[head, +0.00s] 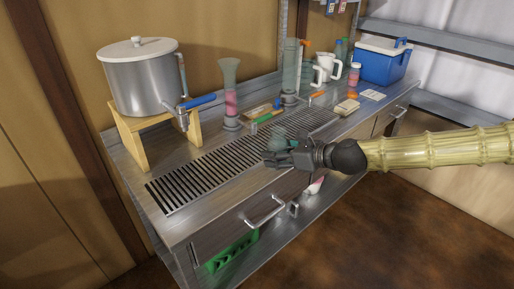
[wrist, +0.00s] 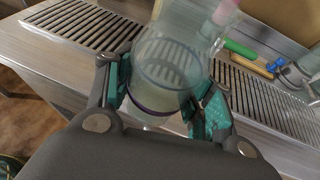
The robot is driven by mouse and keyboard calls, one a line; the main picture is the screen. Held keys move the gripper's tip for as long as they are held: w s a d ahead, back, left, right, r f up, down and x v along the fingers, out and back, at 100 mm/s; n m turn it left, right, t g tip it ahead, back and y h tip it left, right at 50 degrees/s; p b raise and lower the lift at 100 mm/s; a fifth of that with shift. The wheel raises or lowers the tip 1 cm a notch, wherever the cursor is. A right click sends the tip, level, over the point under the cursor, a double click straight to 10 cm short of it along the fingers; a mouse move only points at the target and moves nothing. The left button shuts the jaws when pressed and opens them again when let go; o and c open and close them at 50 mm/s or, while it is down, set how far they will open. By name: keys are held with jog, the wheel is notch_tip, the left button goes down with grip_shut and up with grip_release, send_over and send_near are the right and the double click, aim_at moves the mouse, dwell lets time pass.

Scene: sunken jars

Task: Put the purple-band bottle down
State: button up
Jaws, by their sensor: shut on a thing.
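The purple-band bottle (wrist: 168,62) is a clear, see-through vessel with a dark purple ring near its lower end in the wrist view. My gripper (wrist: 163,100) is shut on it, with teal pads on both sides of the bottle. In the head view my gripper (head: 277,154) is over the front part of the steel counter, beside the slotted drain grate (head: 185,178). The bottle is hard to make out there. I cannot tell whether its base touches the counter.
A steel pot (head: 145,82) stands on a wooden stand (head: 137,140) at the left. A tall tube with pink liquid (head: 230,100) stands behind the grate. White jugs (head: 326,66) and a blue cooler (head: 382,62) are further right. The grate's left part is clear.

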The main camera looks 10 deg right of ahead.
jog(key=w+a, duration=0.3)
jog(key=a, duration=0.1)
jog(key=w+a+f, duration=0.1)
jog(key=w+a, duration=0.2)
jog(key=a, duration=0.1)
jog(key=w+a+p, duration=0.1)
jog(key=w+a, duration=0.3)
jog(key=shift+f, duration=0.15)
jog(key=shift+a+f, duration=0.15)
jog(key=shift+f, duration=1.65)
jog(key=shift+f, duration=0.15)
jog(key=o, duration=1.3)
jog(key=shift+c, duration=0.2)
jog(key=shift+r, duration=0.25)
jog(key=v, duration=1.2)
